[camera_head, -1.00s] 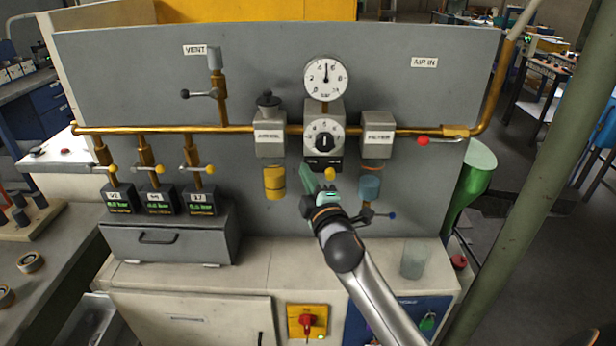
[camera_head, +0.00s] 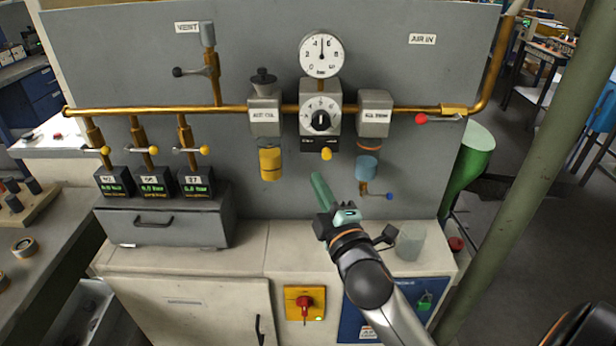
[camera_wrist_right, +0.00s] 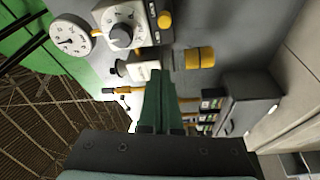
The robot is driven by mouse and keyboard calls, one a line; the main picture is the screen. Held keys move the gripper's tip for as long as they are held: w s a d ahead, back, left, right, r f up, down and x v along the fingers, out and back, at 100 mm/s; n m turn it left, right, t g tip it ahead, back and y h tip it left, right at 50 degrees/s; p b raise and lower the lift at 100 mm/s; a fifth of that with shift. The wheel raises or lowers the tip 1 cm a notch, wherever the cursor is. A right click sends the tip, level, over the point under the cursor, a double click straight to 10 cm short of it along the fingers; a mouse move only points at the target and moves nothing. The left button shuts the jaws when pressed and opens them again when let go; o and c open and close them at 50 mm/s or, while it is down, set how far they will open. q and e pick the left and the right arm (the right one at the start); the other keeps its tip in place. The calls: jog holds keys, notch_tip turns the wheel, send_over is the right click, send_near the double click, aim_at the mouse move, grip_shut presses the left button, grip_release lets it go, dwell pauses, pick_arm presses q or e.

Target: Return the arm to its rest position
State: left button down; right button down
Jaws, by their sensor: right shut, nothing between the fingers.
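My right gripper (camera_head: 322,190) shows in the head view with its green fingers together and nothing between them. It is in front of the grey panel (camera_head: 120,70), below the regulator (camera_head: 321,120) and left of the blue-bowled filter (camera_head: 367,168), apart from both as far as I can tell. In the right wrist view the closed fingers (camera_wrist_right: 158,105) point toward the panel, seen sideways, with the regulator and the yellow lubricator bowl (camera_wrist_right: 199,58) beyond. At the lower right edge of the head view a dark rounded part shows, perhaps of my left arm; my left gripper is not visible.
A brass pipe (camera_head: 230,109) runs across the panel with a gauge (camera_head: 321,54) above it. Below are several small valves and a drawer unit (camera_head: 160,226). A green post (camera_head: 535,180) rises at right.

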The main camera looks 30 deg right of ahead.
jog(key=s+a+f+m+g+y, duration=0.2)
jog(key=a+f, duration=0.1)
jog(key=f, duration=0.6)
jog(key=s+a+f+m+g+y, duration=0.2)
jog(key=s+a+f, duration=0.1)
jog(key=f, duration=0.6)
jog(key=s+a+f+m+g+y, duration=0.1)
jog(key=s+a+f+m+g, duration=0.1)
jog(key=s+f, duration=0.5)
jog(key=s+a+f+m+g+y, duration=0.1)
jog(key=s+a+f+m+g, duration=0.2)
jog(key=s+f, duration=0.4)
notch_tip(320, 180, down, 3)
jog(key=shift+s+a+r+m+g+y, duration=0.2)
jog(key=shift+s+a+m+g+y, duration=0.15)
jog(key=shift+a+m, duration=0.4)
